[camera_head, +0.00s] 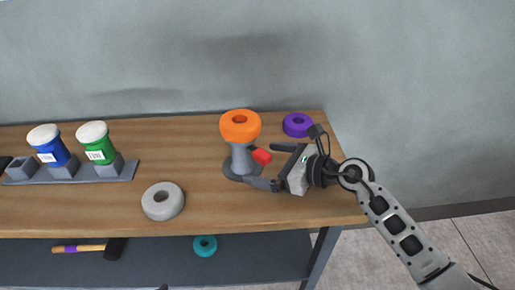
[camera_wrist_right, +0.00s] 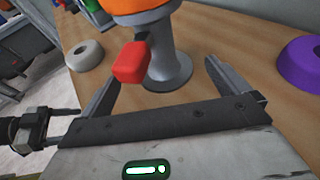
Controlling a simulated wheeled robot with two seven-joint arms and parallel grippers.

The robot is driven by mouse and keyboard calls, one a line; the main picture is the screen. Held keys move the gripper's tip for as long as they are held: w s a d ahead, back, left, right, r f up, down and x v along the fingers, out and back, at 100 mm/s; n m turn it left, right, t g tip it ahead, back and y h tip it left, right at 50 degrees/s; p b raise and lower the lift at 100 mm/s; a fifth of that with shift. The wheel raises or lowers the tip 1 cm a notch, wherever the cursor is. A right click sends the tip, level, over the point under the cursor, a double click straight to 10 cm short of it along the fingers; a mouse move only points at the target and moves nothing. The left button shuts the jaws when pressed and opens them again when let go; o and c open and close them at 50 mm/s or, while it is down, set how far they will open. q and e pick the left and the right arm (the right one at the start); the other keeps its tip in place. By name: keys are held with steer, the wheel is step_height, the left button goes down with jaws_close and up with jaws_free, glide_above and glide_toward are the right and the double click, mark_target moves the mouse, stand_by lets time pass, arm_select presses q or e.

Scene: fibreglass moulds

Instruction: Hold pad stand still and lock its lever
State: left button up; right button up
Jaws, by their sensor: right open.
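The pad stand is a grey flared post (camera_head: 242,160) on a round base, with an orange ring pad (camera_head: 240,126) on top. It stands upright near the right end of the bench. Its red lever (camera_head: 261,156) sticks out toward my right gripper (camera_head: 273,165). In the right wrist view the red lever (camera_wrist_right: 131,62) and the grey stand (camera_wrist_right: 168,65) appear between the spread fingers of the right gripper (camera_wrist_right: 160,76). The right gripper is open and empty. Dark parts at that view's left edge look like my left gripper (camera_wrist_right: 30,128); its jaws are unclear.
A purple ring (camera_head: 297,125) lies behind the right gripper, near the bench's right end. A grey ring (camera_head: 162,201) lies left of the stand. Blue (camera_head: 50,150) and green (camera_head: 98,149) jars stand in a holder at left. A hammer (camera_head: 90,248) and teal ring (camera_head: 205,246) lie below.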

mark_target(250, 160)
steer(key=b+x, duration=0.2)
steer(key=x, duration=0.4)
steer(key=shift+w+f, duration=0.1)
arm_select(q)
steer(key=shift+w+d+f, duration=0.1)
steer(key=shift+w+d, duration=0.1)
steer(key=shift+w, duration=0.2)
arm_select(e)
steer(key=shift+w+a, duration=0.1)
steer(key=shift+a, duration=0.05)
steer(key=c, duration=1.7)
jaws_close()
arm_select(q)
steer(key=shift+f, duration=0.15)
arm_select(e)
steer(key=o, duration=1.1)
jaws_free()
